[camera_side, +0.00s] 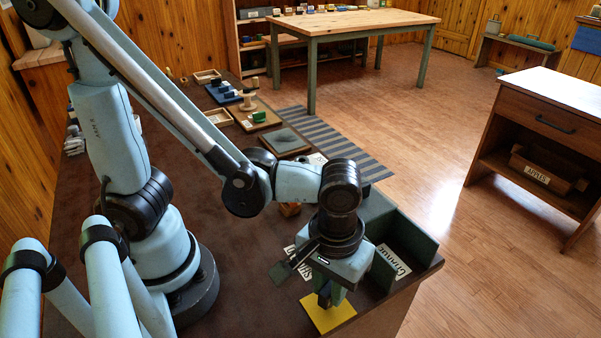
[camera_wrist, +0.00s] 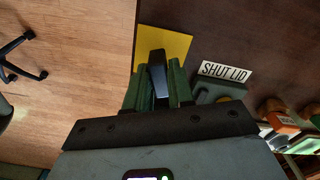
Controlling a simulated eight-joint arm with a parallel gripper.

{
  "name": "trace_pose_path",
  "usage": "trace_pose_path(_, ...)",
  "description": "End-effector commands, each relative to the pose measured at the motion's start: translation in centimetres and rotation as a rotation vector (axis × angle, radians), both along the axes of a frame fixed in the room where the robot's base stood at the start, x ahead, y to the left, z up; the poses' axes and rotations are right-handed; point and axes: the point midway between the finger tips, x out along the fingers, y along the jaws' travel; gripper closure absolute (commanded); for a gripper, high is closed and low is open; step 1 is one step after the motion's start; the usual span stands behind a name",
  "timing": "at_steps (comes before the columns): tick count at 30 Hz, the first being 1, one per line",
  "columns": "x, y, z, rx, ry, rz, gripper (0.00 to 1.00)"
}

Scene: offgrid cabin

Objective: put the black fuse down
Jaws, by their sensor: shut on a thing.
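My gripper (camera_wrist: 157,90) points down with its green fingers shut on the black fuse (camera_wrist: 158,76), a dark narrow block. In the side view my gripper (camera_side: 331,293) is over a yellow square (camera_side: 335,318) near the front edge of the dark bench, and the fuse is mostly hidden between the fingers. The yellow square also shows in the wrist view (camera_wrist: 178,44), beyond the fingertips. I cannot tell whether the fuse touches it.
A green open box (camera_side: 411,238) with a lettered card stands close right of my gripper. A "SHUT LID" card (camera_wrist: 226,72) lies beside the yellow square. Trays and small objects line the bench further back. The bench edge drops to a wooden floor.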

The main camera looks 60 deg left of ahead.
Motion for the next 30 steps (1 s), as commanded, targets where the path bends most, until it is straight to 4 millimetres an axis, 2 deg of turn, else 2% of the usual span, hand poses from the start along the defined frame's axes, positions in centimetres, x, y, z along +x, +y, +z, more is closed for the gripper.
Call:
trace_pose_path(14, -0.02, 0.00, -0.63, 0.000, 0.000, 0.000, 1.00)
trace_pose_path(15, -0.02, 0.00, -0.61, 0.000, 0.000, 0.000, 0.73)
trace_pose_path(19, -0.02, 0.00, -0.59, 0.000, 0.000, 0.000, 0.53)
trace_pose_path(30, -0.03, 0.01, -0.38, 0.000, 0.000, 0.000, 0.52)
